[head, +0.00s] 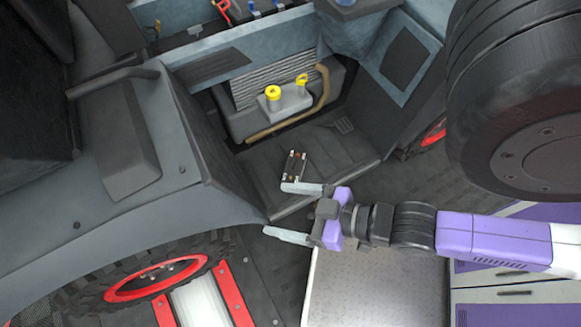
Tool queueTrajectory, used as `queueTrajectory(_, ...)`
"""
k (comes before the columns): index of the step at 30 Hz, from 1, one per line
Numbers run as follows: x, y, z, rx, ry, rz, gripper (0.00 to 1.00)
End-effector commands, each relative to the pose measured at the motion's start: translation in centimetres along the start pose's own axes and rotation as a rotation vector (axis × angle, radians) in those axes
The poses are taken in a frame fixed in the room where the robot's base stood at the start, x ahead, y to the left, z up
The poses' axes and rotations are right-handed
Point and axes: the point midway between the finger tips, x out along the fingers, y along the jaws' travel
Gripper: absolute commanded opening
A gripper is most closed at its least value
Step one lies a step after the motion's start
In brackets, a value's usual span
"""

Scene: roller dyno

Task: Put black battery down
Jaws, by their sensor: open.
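A small dark block with light and copper-coloured ends, which looks like the black battery (293,165), sits on the dark floor panel (258,177) in front of the vehicle's engine bay. My gripper (275,211) comes in from the right with its two pale fingers spread wide and nothing between them. The upper finger lies just below the battery in the picture. I cannot tell whether this finger touches it. The lower finger is over the edge of the vehicle body and the dark ground.
Behind the battery is a grey tank (284,104) with yellow caps and a brown hose. A large black tyre (518,100) hangs at the upper right. A grey textured platform (375,285) lies below my arm. Purple-and-white drawers (515,292) stand at the lower right.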

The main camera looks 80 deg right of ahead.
Motion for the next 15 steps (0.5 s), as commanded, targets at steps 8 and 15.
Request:
queueTrajectory(8,-4.2,-2.1,-5.8,-0.100,0.128,-0.096,0.81)
queueTrajectory(15,-4.3,-2.2,-6.0,-0.103,0.134,-0.098,0.81)
